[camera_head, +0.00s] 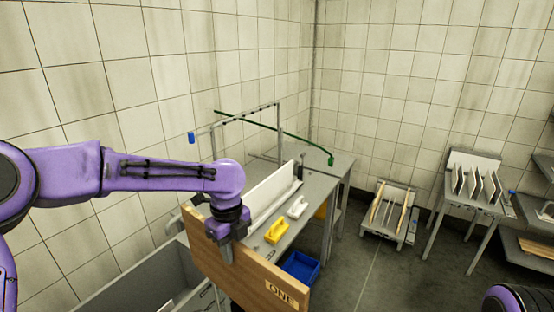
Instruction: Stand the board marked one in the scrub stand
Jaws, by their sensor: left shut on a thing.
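My left gripper (227,250) is shut on the upper edge of a wooden board (247,275), which hangs upright in front of the grey table. The board has a label reading "ONE" at its lower right. Behind it, on the table, a long white upright panel (270,196) stands along a grey support; I cannot tell for sure whether this is the scrub stand. The board hides part of the table's front. Only a purple part of my right arm shows at the bottom right; its gripper is out of view.
On the table (318,190) lie a yellow brush (277,231) and a white brush (297,207), under a pipe frame with a green hose (290,132). A blue bin (300,268) is below. A low rack (388,235) and a slotted stand (470,198) stand right.

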